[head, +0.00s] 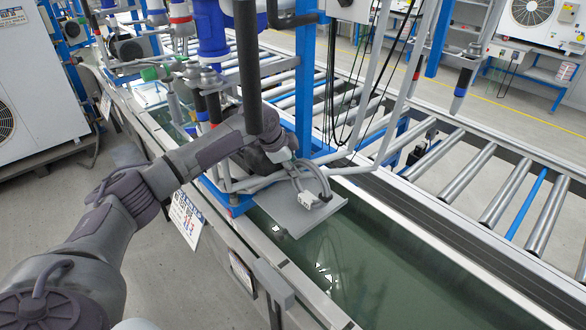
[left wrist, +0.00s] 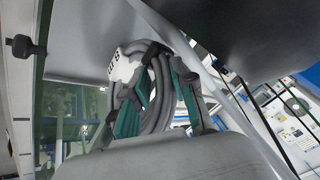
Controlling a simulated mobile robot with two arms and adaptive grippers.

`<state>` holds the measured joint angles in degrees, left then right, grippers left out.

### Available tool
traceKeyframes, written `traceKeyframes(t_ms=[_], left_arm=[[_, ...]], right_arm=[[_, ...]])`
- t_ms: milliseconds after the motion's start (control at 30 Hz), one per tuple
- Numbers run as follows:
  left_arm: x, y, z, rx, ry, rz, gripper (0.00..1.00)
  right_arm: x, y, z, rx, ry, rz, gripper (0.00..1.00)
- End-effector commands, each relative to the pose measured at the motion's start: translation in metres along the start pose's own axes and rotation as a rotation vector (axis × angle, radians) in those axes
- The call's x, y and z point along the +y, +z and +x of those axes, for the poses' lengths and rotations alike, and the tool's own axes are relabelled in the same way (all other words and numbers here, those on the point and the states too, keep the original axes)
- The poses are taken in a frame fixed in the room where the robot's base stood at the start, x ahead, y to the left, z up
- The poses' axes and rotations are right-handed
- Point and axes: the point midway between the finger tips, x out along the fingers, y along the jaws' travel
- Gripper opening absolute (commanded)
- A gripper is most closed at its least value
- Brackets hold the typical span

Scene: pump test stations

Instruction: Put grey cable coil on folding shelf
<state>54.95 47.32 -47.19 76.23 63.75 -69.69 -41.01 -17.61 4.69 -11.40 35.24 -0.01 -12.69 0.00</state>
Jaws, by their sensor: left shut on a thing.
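I cannot tell whether the coil touches the shelf. In the left wrist view the coil (left wrist: 160,92) shows as several grey loops with a white tag (left wrist: 127,65), between the teal-lined fingers of my left gripper (left wrist: 155,100). The fingers are shut on it. In the head view my own wrist partly hides the fingers. My right gripper is not in view.
A green water-filled trough (head: 375,255) lies below and beside the shelf. Grey pipes (head: 365,168) and a blue post (head: 304,80) stand close behind the coil. A roller conveyor (head: 480,175) runs along the right. Black cables (head: 345,100) hang above.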

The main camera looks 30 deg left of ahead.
Motion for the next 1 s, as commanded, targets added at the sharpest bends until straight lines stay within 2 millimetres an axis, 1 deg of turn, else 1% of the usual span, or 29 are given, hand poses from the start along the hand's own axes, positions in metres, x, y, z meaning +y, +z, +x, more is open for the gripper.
traceKeyframes(t_ms=[100, 200, 333, 367, 400, 467, 500, 767, 833, 933, 1000], left_arm=[[0.002, 0.003, 0.008, 0.004, -0.004, 0.0, 0.0], [0.002, 0.003, 0.009, 0.005, -0.005, 0.0, 0.0], [0.003, 0.003, 0.009, 0.004, -0.004, 0.001, 0.0], [0.004, 0.004, 0.011, 0.001, -0.001, 0.001, 0.3], [0.004, 0.004, 0.011, 0.001, -0.001, 0.001, 0.37], [0.004, 0.004, 0.011, 0.001, 0.0, 0.001, 0.47], [0.004, 0.004, 0.011, 0.001, -0.001, 0.001, 0.5], [0.004, 0.004, 0.01, 0.001, -0.001, 0.001, 0.5], [0.003, 0.004, 0.007, 0.001, -0.002, 0.0, 0.5], [0.003, 0.004, -0.005, 0.003, -0.004, 0.001, 0.5], [0.003, 0.004, -0.017, 0.002, -0.004, 0.002, 0.5]], right_arm=[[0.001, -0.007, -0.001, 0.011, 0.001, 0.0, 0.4], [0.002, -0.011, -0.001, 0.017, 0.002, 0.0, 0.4], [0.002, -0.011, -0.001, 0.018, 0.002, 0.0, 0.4], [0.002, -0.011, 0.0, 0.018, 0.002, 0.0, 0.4], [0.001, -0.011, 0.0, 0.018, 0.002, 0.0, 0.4], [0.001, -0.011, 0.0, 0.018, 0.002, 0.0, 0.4], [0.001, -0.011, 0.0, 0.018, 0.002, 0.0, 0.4], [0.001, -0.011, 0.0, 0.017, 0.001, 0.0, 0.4], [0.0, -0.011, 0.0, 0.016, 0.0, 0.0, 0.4], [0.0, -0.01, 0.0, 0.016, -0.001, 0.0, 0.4], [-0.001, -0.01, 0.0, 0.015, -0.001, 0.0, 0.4]])
